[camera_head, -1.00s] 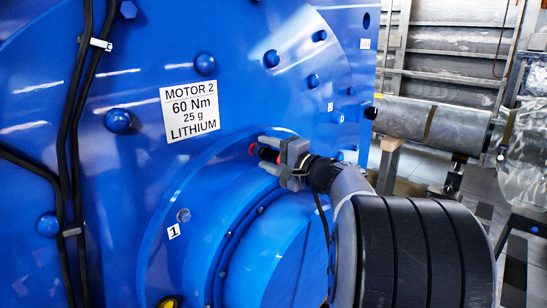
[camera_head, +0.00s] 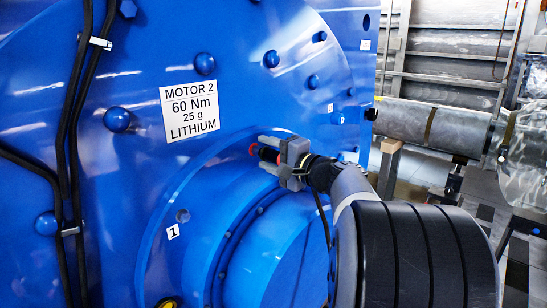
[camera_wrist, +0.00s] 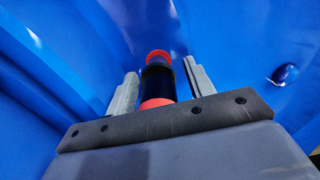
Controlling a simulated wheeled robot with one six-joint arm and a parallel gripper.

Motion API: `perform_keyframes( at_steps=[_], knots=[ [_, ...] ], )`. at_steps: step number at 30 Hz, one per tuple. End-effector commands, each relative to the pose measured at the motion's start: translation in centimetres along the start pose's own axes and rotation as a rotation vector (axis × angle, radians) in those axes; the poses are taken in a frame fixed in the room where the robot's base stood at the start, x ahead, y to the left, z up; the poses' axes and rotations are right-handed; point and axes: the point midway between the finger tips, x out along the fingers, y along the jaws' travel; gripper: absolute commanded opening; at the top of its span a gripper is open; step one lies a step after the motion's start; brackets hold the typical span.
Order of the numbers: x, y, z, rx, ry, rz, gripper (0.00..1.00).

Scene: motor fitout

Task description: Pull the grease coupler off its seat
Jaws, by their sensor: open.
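The grease coupler is a short black cylinder with red at both ends, seen in the head view (camera_head: 266,154) against the blue motor face. It also shows in the wrist view (camera_wrist: 158,82), pointing away from my gripper, with its far red end at the blue surface. My gripper (camera_head: 272,156) is open, with its two grey fingers on either side of the coupler. The coupler's exact seat contact is hard to see.
A white label (camera_head: 190,109) reads MOTOR 2, 60 Nm, 25 g, LITHIUM. Blue bolt heads (camera_head: 117,119) stick out of the motor face. Black cables (camera_head: 70,120) run down the left.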

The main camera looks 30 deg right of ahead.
Motion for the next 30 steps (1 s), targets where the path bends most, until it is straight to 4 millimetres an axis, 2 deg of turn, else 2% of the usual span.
perform_keyframes(
  at_steps=[23,30],
  knots=[
    [0.28,0.04,0.22,0.0,-0.007,-0.002,0.51],
    [0.29,0.07,0.21,0.0,-0.007,-0.001,0.32]
  ],
)
